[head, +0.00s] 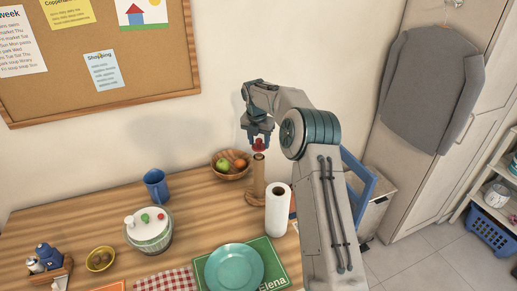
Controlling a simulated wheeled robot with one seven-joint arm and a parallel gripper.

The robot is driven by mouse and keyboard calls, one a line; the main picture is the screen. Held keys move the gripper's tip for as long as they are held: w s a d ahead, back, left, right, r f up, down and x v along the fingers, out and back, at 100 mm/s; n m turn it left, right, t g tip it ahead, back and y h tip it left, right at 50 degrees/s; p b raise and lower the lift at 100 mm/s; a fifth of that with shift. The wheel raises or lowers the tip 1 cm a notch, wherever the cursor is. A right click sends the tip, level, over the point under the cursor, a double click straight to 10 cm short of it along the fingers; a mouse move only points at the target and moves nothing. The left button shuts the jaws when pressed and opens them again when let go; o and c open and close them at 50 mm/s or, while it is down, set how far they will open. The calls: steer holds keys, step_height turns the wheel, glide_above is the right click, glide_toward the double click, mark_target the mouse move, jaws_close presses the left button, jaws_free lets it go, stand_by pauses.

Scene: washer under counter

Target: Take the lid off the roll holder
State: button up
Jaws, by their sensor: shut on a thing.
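The roll holder (257,181) is an upright wooden post on a round base, standing near the back right of the table. The fingertips and lid are small in this view.
A white paper roll (277,211) stands close to the right of the holder. A fruit bowl (231,174) is just left of it. A blue chair (359,176) stands right.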

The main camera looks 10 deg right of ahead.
steer(key=w+d+r, duration=0.2)
steer(key=d+r, duration=0.5)
steer(key=d, duration=0.4)
steer(key=shift+r, duration=0.3)
